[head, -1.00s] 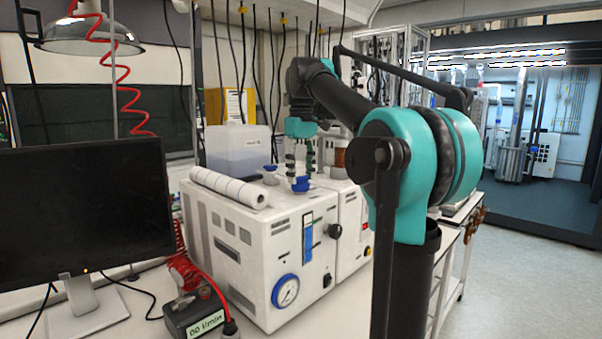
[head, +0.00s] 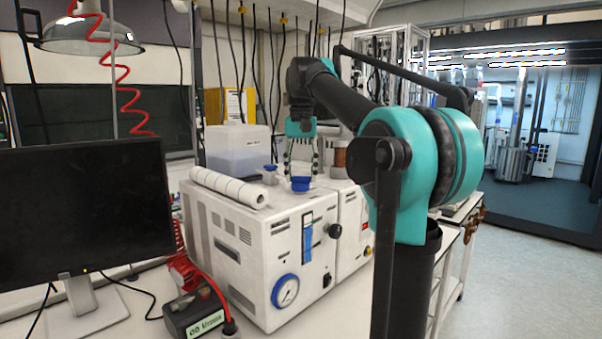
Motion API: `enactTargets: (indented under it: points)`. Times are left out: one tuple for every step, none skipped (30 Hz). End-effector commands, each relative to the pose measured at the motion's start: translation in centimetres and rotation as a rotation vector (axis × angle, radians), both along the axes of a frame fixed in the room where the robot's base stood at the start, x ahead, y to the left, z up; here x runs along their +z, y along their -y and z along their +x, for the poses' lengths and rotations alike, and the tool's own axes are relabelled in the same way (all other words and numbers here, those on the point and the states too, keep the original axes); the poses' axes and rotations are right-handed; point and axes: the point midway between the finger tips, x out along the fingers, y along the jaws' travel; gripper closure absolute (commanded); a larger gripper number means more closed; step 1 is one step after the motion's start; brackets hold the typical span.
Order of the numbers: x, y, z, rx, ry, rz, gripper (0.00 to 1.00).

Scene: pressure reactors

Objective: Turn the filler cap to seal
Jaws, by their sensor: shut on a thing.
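A blue filler cap (head: 301,184) sits on top of the white reactor unit (head: 252,262), near its front right part. My gripper (head: 301,175) points straight down over this cap from above. Its dark fingers are closed on the cap, one at each side. A second, smaller blue cap (head: 270,169) stands to the left on the same unit, apart from my gripper. How far the cap is turned cannot be told at this size.
A white paper roll (head: 229,187) lies along the unit's top, left of the gripper. A translucent tank (head: 238,150) stands behind. A monitor (head: 88,215) fills the left, with a dark box (head: 196,318) at the bench front. Open floor lies at the right.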

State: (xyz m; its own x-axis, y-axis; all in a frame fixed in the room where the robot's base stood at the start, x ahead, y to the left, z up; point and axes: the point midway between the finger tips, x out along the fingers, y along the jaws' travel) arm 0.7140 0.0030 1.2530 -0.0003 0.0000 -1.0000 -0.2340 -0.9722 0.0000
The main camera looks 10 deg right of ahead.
Motion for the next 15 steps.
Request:
enactTargets:
  points:
    - [0.03,0.00,0.02,-0.042,0.001,0.000,0.81]
    - [0.03,0.00,0.02,-0.071,0.001,0.000,0.81]
    - [0.03,0.00,0.01,-0.109,0.001,0.000,0.81]
    - [0.03,0.00,0.00,-0.137,0.001,0.000,0.81]
    - [0.03,-0.01,0.00,-0.166,0.001,0.000,0.81]
    - [0.03,0.00,-0.01,-0.204,0.001,0.000,0.81]
    - [0.03,-0.01,-0.01,-0.232,0.001,0.000,0.81]
    - [0.04,-0.01,-0.02,-0.260,0.001,0.000,0.81]
    - [0.04,-0.01,-0.02,-0.297,0.001,0.000,0.81]
    - [0.04,-0.02,-0.03,-0.324,0.001,0.000,0.81]
    - [0.04,-0.02,-0.03,-0.350,0.001,0.000,0.81]
    - [0.04,-0.03,-0.03,-0.385,0.001,0.000,0.81]
    - [0.04,-0.03,-0.03,-0.410,0.001,0.000,0.81]
    - [0.04,-0.03,-0.04,-0.434,0.002,-0.001,0.81]
    - [0.04,-0.03,-0.04,-0.465,0.002,-0.001,0.81]
